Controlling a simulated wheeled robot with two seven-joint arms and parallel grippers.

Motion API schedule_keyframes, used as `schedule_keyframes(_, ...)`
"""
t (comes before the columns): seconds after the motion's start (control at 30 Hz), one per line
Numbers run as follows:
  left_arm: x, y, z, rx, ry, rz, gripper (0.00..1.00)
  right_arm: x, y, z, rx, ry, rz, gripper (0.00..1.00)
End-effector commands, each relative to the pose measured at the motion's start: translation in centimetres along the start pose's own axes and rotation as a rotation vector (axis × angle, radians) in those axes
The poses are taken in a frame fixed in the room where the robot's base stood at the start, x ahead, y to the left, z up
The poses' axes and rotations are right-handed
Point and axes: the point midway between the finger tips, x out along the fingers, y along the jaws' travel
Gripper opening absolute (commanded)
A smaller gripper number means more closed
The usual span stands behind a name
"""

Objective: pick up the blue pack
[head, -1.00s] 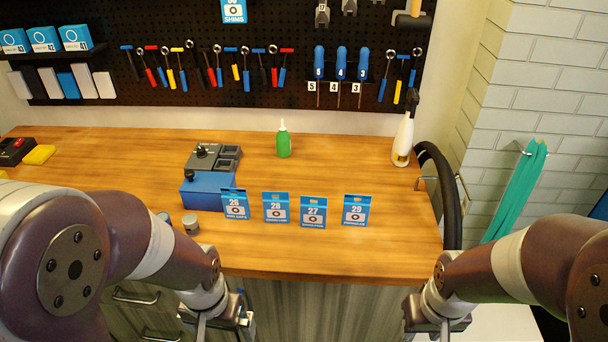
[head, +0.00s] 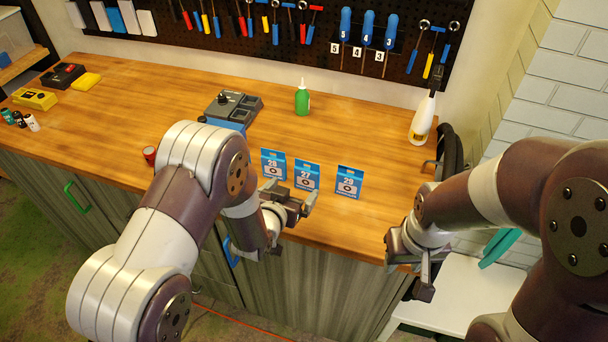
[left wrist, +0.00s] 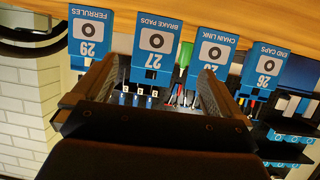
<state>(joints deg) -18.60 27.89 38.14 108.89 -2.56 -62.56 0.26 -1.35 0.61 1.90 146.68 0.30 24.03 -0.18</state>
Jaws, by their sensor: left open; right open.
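Several blue and white packs stand in a row on the bench. In the head view I see pack 28 (head: 273,164), pack 27 (head: 307,175) and pack 29 (head: 349,182). The left wrist view is upside down and shows pack 29 (left wrist: 88,40), pack 27 (left wrist: 154,45), pack 28 (left wrist: 211,50) and pack 26 (left wrist: 264,70). Pack 26 is hidden behind my left arm in the head view. My left gripper (head: 292,208) is open and empty at the front edge, just in front of packs 28 and 27. My right gripper (head: 425,275) is open and empty, right of the packs.
A blue and grey tool station (head: 234,108) and a green bottle (head: 302,100) stand behind the packs. A white spray bottle (head: 422,120) stands at the right. A red-rimmed cup (head: 150,154) is beside my left arm. The wooden bench (head: 345,125) is clear behind packs 27 and 29.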

Motion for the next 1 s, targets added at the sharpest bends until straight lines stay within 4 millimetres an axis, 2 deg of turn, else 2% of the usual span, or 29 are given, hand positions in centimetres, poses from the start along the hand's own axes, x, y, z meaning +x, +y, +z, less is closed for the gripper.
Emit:
schedule_keyframes(0.17, 2.2, 0.0, -0.2, 0.000, -0.001, 0.000, 1.00, -0.7, 0.0, -0.1, 0.000, -0.001, 0.000, 0.43)
schedule_keyframes(0.3, 4.7, 0.2, -0.6, 0.000, -0.002, 0.001, 1.00, -2.1, 0.0, -0.2, 0.000, 0.000, 0.000, 0.43)
schedule_keyframes(0.4, 6.4, 0.2, -0.3, 0.000, -0.001, 0.000, 1.00, -2.2, 0.0, -0.3, 0.000, 0.000, 0.000, 0.43)
schedule_keyframes(0.5, 7.1, 0.2, -0.2, 0.000, -0.002, 0.000, 1.00, -2.3, 0.0, -0.3, 0.000, 0.000, 0.000, 0.43)
schedule_keyframes(0.67, 7.1, 0.2, -0.2, 0.000, -0.002, 0.000, 1.00, -2.2, 0.0, -0.2, 0.000, -0.001, 0.000, 0.43)
schedule_keyframes(0.7, 7.1, 0.2, -0.2, 0.000, -0.002, 0.000, 0.94, -2.2, 0.0, -0.2, 0.000, 0.000, 0.000, 0.43)
schedule_keyframes(0.77, 7.1, 0.2, -0.2, 0.000, -0.002, 0.000, 0.74, -2.2, 0.0, -0.2, 0.000, 0.000, 0.000, 0.43)
schedule_keyframes(0.8, 7.1, 0.2, -0.2, 0.000, -0.002, 0.000, 0.61, -2.2, 0.0, -0.2, 0.000, 0.000, 0.000, 0.43)
schedule_keyframes(0.87, 7.1, 0.2, -0.2, 0.000, -0.002, 0.000, 0.44, -2.2, 0.0, -0.2, 0.000, 0.000, 0.000, 0.43)
schedule_keyframes(1.0, 7.1, 0.2, -0.2, 0.000, -0.002, 0.000, 0.44, -2.2, 0.0, -0.2, 0.000, 0.000, 0.000, 0.43)
